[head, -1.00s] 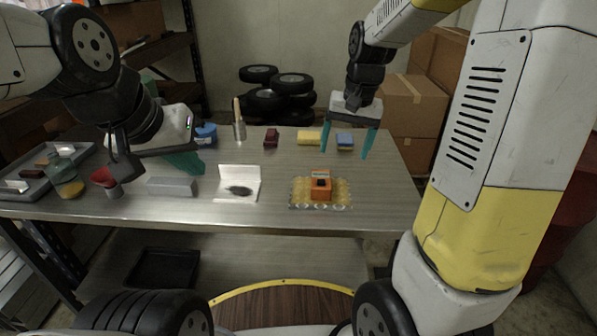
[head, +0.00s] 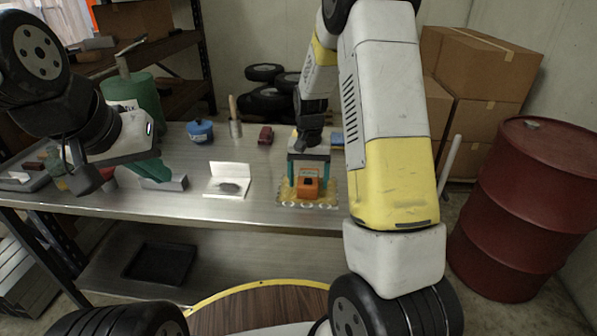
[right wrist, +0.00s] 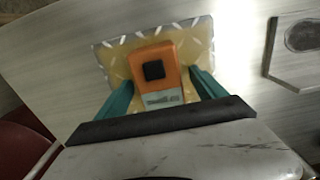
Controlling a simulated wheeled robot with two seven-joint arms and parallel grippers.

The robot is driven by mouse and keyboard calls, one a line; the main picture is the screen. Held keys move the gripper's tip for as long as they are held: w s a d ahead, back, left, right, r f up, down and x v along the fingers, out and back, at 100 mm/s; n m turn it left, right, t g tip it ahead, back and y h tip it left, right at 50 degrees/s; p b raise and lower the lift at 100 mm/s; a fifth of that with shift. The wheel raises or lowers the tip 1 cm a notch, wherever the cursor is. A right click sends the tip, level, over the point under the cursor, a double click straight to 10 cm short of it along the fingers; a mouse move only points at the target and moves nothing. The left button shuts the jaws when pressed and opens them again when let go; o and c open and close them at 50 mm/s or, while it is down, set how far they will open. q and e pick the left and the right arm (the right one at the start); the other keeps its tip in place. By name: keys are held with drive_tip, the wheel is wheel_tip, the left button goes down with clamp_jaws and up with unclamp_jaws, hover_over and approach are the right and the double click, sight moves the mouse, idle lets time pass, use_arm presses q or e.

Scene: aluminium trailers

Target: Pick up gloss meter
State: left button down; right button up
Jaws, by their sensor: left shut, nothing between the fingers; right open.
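The gloss meter appears to be the small orange box (head: 308,187) with a black square on top and a pale label. It lies on a yellowish translucent mat (head: 329,199) near the table's front edge. My right gripper (head: 309,173) is open above it. In the right wrist view the orange box (right wrist: 168,88) lies between the two teal fingers of the right gripper (right wrist: 162,92), with a gap on each side.
A white open case with a dark patch (head: 229,186) lies left of the mat. A red drum (head: 525,190) stands right of the table.

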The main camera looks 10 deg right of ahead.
drive_tip(key=shift+f, duration=0.35)
clamp_jaws()
drive_tip(key=shift+r, duration=0.15)
